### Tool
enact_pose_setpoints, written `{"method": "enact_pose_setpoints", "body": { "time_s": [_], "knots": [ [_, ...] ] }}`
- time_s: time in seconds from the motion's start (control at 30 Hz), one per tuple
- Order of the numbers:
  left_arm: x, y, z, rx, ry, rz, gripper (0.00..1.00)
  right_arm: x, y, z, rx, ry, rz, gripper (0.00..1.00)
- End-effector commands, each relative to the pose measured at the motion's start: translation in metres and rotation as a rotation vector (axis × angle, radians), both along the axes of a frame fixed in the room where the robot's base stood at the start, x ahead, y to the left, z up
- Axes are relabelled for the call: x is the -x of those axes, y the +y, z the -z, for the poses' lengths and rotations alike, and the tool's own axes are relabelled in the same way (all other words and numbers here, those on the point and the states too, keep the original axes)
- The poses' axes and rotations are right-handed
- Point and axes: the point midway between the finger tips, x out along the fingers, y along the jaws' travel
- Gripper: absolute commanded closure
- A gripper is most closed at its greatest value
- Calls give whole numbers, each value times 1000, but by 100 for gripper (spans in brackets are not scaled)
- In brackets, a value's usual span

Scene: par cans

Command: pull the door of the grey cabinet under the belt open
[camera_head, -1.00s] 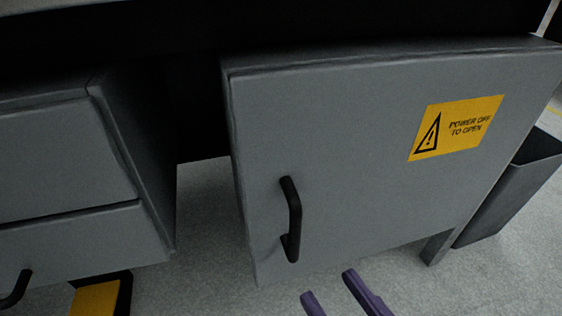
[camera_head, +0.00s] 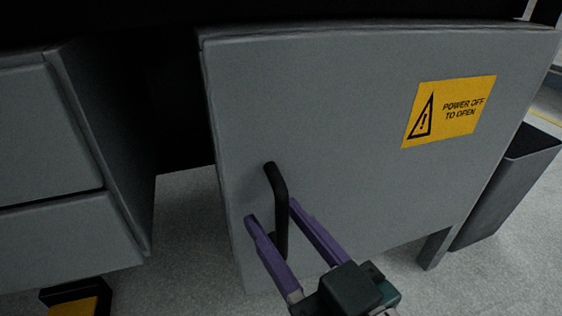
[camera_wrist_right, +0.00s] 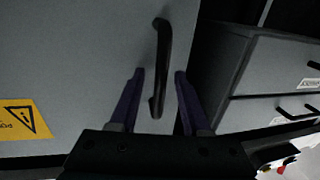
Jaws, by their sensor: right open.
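The grey cabinet door (camera_head: 340,130) fills the middle of the head view and looks closed. It carries a yellow "POWER OFF TO OPEN" label (camera_head: 450,111). Its black bar handle (camera_head: 279,205) stands upright near the door's left edge. My right gripper (camera_head: 270,210) is open, with one purple finger on each side of the handle's lower part. In the right wrist view the handle (camera_wrist_right: 161,65) runs between the two fingertips (camera_wrist_right: 160,74), with a gap visible on both sides. The handle's lower end is partly hidden by the gripper in the head view. My left gripper is not in view.
A grey drawer unit (camera_head: 60,130) stands to the left, with a dark gap between it and the cabinet. A black and yellow object (camera_head: 75,298) lies on the floor below it. A dark grey bin (camera_head: 505,190) stands right of the cabinet. Pale floor lies in front.

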Motion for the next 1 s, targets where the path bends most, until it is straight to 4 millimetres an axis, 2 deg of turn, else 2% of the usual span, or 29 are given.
{"method": "enact_pose_setpoints", "body": {
  "time_s": [0.07, 0.47, 1.0],
  "knots": [
    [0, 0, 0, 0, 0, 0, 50, 0, 0, 0, 0, 0, 0, 56],
    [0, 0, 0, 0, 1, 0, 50, 1, 0, 0, 0, 0, 0, 100],
    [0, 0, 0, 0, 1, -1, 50, 1, 0, 1, 0, 1, 0, 100]
  ]
}}
